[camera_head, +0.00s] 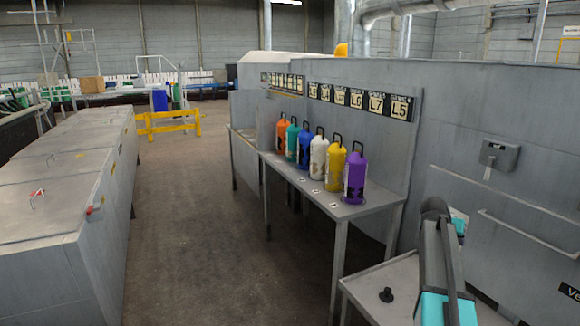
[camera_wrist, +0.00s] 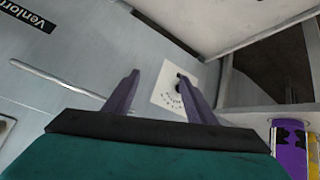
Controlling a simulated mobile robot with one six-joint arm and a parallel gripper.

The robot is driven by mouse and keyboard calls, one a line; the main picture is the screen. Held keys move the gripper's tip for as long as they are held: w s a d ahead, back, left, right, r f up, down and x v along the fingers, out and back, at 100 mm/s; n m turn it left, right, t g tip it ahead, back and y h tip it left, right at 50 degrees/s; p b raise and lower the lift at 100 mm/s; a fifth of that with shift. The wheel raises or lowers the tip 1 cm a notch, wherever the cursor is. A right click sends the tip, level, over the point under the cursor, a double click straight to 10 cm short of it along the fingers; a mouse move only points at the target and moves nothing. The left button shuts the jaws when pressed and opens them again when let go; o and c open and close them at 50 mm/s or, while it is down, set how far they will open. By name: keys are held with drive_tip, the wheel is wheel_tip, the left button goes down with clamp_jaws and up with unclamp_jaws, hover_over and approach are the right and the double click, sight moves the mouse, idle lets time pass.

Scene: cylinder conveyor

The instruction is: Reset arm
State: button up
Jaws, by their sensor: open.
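My gripper (camera_wrist: 154,70) shows in the wrist view with its two dark purple fingers spread apart and nothing between them. Beyond the fingers are a grey panel and a pale plate with a dark round knob (camera_wrist: 181,82). In the head view my arm (camera_head: 446,265), dark with teal parts, rises at the lower right beside a grey wall; I cannot make out the fingers there. The purple cylinder (camera_head: 355,178) stands upright on the table to the left of my arm, and also shows at the lower right of the wrist view (camera_wrist: 290,140).
A yellow cylinder (camera_head: 335,164) and several others stand in a row on a grey table (camera_head: 345,211) under number signs. A low grey bench (camera_head: 368,292) with a black knob (camera_head: 386,295) is near my arm. Grey cabinets (camera_head: 50,210) line the left; the aisle floor is clear.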

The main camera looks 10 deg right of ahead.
drive_tip(key=s+a+f+n+g+y, duration=0.15)
drive_tip(key=s+a+f, duration=0.25)
drive_tip(key=a+f, duration=0.75)
drive_tip(key=s+a+f+n+g+y, duration=0.1)
drive_tip(key=s+a+f+n, duration=0.15)
drive_tip(key=a+f, duration=0.95)
drive_tip(key=s+a+f+n+g+y, duration=0.15)
drive_tip(key=s+a+f, duration=0.4)
drive_tip(key=f, duration=1.05)
drive_tip(key=s+a+f+n+g+y, duration=0.1)
drive_tip(key=s+a+f+g+y, duration=0.15)
drive_tip(key=s+a+f, duration=1)
drive_tip(key=s+a+g, duration=0.1)
drive_tip(key=s+a, duration=0.1)
drive_tip(key=s, duration=0.5)
drive_tip(key=s+a+n+g+y, duration=0.1)
drive_tip(key=s+a, duration=0.2)
drive_tip(key=s, duration=0.4)
drive_tip(key=s+a+n+g, duration=0.1)
drive_tip(key=s+a, duration=0.1)
drive_tip(key=s, duration=0.5)
drive_tip(key=shift+a+f, duration=0.3)
drive_tip(key=shift+a, duration=0.05)
drive_tip(key=shift+n, duration=0.25)
